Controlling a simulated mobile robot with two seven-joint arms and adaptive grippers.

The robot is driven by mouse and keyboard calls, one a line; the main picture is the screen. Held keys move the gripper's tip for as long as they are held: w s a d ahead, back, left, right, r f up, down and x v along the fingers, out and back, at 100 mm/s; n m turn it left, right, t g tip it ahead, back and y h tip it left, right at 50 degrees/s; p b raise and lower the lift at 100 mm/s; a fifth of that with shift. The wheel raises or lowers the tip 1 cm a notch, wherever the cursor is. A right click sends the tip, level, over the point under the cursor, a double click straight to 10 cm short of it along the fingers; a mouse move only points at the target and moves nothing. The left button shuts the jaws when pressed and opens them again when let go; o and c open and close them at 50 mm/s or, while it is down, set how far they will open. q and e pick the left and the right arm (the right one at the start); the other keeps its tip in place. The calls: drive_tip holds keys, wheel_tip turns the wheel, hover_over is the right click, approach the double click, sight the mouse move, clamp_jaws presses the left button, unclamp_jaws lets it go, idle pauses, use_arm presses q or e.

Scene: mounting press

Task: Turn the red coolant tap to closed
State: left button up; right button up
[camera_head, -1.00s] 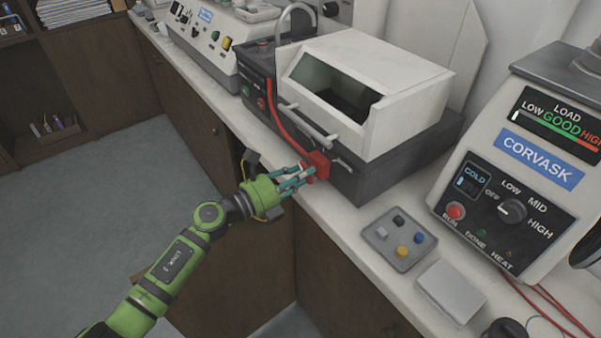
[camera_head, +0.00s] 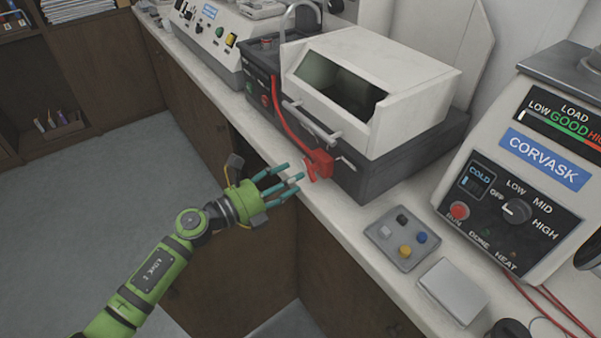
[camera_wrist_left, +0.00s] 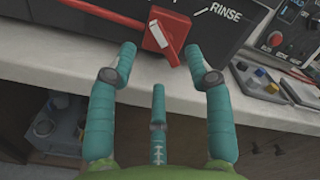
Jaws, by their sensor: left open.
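The red coolant tap (camera_head: 321,163) is on the front of the dark-based machine with the white hood, at the end of a red hose. It also shows in the left wrist view (camera_wrist_left: 171,24), just beyond my fingertips, with a pale slanted bar on its front. A RINSE label (camera_wrist_left: 224,14) is to its right. I cannot tell whether this position is closed. My left gripper (camera_head: 287,180) is open and empty, a short way left of the tap and apart from it. Its spread fingers (camera_wrist_left: 160,50) point toward the tap. My right gripper is not in view.
A grey tray with small coloured pieces (camera_head: 402,237) and a pale block (camera_head: 453,289) lie on the bench right of the tap. The CORVASK press (camera_head: 520,180) stands at the right. The space in front of the bench at my left arm is clear.

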use_arm(q)
drive_tip(key=v, duration=0.8)
